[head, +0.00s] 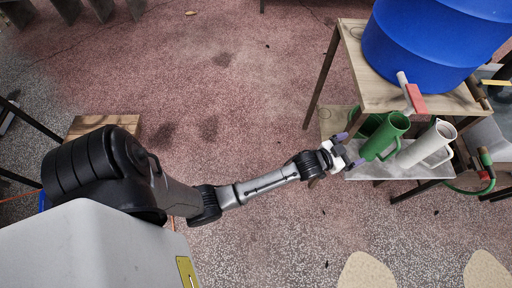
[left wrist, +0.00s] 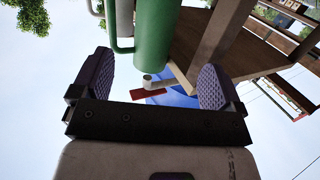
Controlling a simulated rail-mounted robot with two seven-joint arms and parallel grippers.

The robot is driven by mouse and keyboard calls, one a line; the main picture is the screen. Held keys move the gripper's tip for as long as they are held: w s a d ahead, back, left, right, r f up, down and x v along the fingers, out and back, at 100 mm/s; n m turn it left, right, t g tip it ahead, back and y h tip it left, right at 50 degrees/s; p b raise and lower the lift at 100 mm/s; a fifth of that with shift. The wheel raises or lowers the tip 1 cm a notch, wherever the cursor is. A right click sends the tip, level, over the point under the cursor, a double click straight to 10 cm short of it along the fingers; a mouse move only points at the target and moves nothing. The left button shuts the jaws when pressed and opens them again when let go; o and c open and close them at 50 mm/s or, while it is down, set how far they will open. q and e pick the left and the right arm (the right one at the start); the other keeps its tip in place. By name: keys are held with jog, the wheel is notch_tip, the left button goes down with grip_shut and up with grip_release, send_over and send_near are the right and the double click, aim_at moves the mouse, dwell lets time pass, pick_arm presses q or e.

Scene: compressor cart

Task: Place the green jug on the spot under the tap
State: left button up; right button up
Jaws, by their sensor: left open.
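The green jug (head: 379,141) stands on the low shelf under the barrel stand, its handle toward the front. In the left wrist view the jug (left wrist: 157,38) shows beyond my fingers. My left gripper (head: 346,153) is open, with purple pads, just left of the jug. In the left wrist view the gripper's fingers (left wrist: 155,82) are wide apart with nothing between them; I cannot tell if either touches the jug. The tap (head: 411,95) with a red handle sticks out from the blue barrel (head: 425,45); the red handle also shows in the left wrist view (left wrist: 148,94). The spot under the tap is not clearly visible.
A white jug (head: 427,144) stands close right of the green jug. A dark green shape (head: 368,124) shows behind the green jug. The wooden stand (head: 357,70) and its legs rise beside my gripper. A green hose (head: 470,191) hangs at right. Floor left of the stand is open.

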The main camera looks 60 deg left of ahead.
pick_arm(q)
jog(key=s+f+m+g, duration=0.1)
jog(key=s+f+g, duration=0.3)
jog(key=s+g, duration=0.9)
jog(key=s, duration=2.3)
jog(key=shift+s+d+f+m, duration=0.15)
jog(key=shift+s+m, duration=0.15)
jog(key=shift+s, duration=0.05)
